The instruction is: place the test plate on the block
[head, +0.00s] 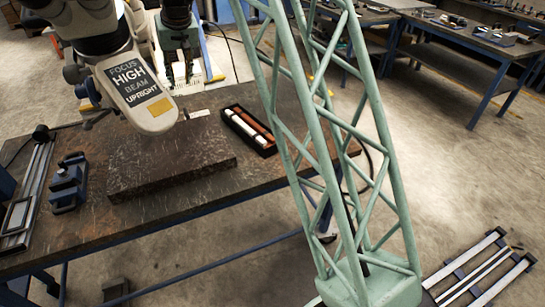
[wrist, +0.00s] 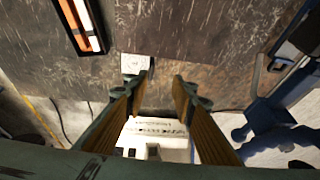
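A small white plate (head: 197,114), which looks like the test plate, lies flat near the far edge of the worktable. It also shows in the wrist view (wrist: 135,65), just beyond the left fingertip. A broad dark brown block (head: 170,160) lies on the table on the near side of the plate. My gripper (wrist: 156,85) is open, its two wood-faced fingers apart with nothing held between them. In the head view my gripper (head: 183,82) is behind the microscope head, partly hidden. I cannot tell its exact height over the plate.
The microscope head (head: 135,85) with a printed label overhangs the block. A black case (head: 249,129) with white and orange rods lies right of the plate. A blue fixture (head: 68,182) stands left. A white printed object (wrist: 155,130) shows below the fingers in the wrist view.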

